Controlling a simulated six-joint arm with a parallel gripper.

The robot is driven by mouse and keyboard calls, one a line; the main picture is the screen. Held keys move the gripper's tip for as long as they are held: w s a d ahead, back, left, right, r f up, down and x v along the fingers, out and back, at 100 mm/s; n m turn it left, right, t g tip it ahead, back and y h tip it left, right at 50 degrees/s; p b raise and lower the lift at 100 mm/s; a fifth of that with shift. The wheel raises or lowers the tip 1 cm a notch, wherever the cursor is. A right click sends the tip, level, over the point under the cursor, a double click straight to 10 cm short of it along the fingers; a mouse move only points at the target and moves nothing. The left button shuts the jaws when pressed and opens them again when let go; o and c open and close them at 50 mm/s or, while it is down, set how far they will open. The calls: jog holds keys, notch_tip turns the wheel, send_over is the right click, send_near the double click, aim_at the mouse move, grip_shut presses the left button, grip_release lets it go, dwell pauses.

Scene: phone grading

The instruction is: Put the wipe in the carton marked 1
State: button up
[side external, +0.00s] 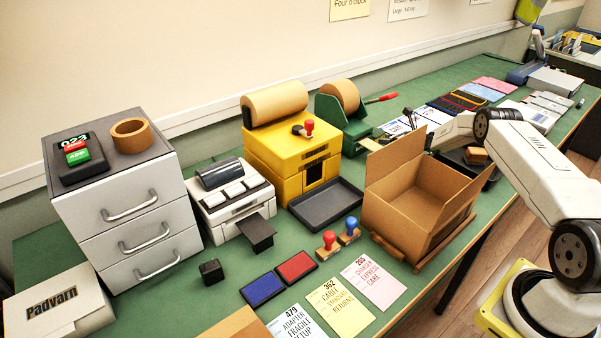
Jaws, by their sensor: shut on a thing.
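An open brown cardboard carton (405,213) stands right of the middle with its flaps up; I see no number on the faces in view. The corner of another brown cardboard piece (238,327) shows at the bottom edge. My gripper (408,118) is only partly in view, behind the carton's back flaps. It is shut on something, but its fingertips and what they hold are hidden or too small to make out. I cannot pick out the wipe for sure.
A black tray (326,206), a yellow machine (290,150) and two stamps (328,246) lie left of the carton. Ink pads (297,267) and printed cards (373,282) lie in front. Grey drawers (135,215) stand at left. A brown block (476,156) lies behind the carton.

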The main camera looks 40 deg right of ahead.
jog(key=shift+f, duration=0.15)
jog(key=o, duration=0.9)
jog(key=shift+o, duration=0.2)
jog(key=shift+r, duration=0.2)
jog(key=shift+s+r, duration=0.15)
jog(key=shift+s, duration=0.2)
jog(key=shift+v, duration=5.65)
jog(key=shift+o, duration=0.3)
